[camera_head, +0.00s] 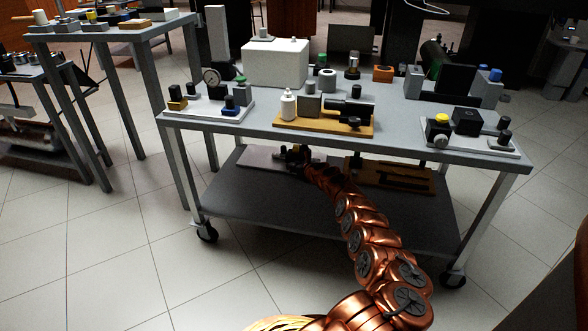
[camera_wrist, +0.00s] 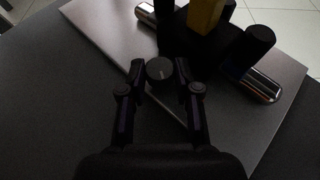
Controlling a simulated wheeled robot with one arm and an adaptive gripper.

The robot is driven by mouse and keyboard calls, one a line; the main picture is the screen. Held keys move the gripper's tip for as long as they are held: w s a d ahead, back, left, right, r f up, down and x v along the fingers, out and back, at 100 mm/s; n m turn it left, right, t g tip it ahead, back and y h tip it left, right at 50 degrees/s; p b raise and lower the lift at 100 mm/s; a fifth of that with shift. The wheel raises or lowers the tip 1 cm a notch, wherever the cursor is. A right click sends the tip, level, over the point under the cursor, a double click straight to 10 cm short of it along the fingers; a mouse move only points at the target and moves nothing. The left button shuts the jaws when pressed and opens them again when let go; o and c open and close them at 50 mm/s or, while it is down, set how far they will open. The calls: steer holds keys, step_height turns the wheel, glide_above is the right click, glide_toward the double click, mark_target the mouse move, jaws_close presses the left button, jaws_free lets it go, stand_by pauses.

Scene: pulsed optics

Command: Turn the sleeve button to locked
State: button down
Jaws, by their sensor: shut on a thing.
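My gripper (camera_wrist: 160,82) is shut on a small round dark button (camera_wrist: 159,68), which I take to be the sleeve button. One finger is on each side of it, and a short pale mark shows on its face. Beyond the button is a dark block on a grey plate (camera_wrist: 105,35), with shiny metal cylinders at its sides. In the head view, my gripper (camera_head: 293,158) is low over the plate on the cart's lower shelf, and the button is too small to make out there.
A yellow block (camera_wrist: 205,14) and a black post (camera_wrist: 252,45) rise beyond the button. The cart's top (camera_head: 390,125) is above the lower shelf (camera_head: 245,195) and carries several optics assemblies. A wooden board (camera_head: 415,180) with dark parts lies to the right on the lower shelf.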

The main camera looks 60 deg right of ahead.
steer(key=shift+s+d+r, duration=0.15)
steer(key=shift+d+r, duration=0.15)
steer(key=c, duration=1.1)
jaws_free()
steer(key=shift+o, duration=1.4)
steer(key=shift+a, duration=0.1)
steer(key=shift+a+f, duration=0.1)
step_height(320, 180, up, 10)
